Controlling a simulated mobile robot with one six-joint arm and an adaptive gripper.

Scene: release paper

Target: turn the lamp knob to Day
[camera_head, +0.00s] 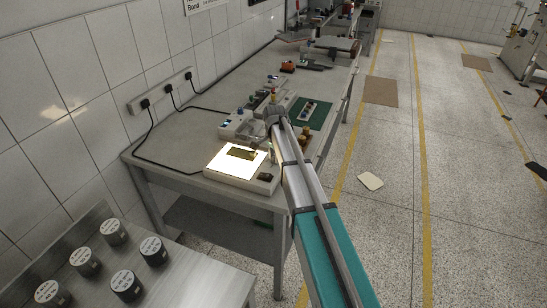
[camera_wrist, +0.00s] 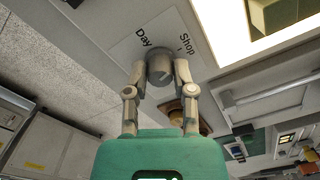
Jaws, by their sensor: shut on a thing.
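The grey round lamp knob (camera_wrist: 160,66) sits on a pale panel with a label plate (camera_wrist: 203,55) that reads Day on the left and Shop on the right. My gripper (camera_wrist: 161,80) is shut on the knob, with one finger at each side. The knob's pointer is too unclear to tell which word it faces. A lit lamp panel (camera_wrist: 265,18) glows at the upper right of the wrist view. In the head view, the lit light box (camera_head: 218,162) stands at the bench's near end, with a dark flat piece (camera_head: 241,153) on it. My arm partly blocks the view there.
The grey bench (camera_head: 186,150) runs away along the tiled wall. Other devices, cables and a green mat (camera_head: 320,117) lie beyond the light box. Brown round items (camera_head: 306,133) stand close to my arm.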

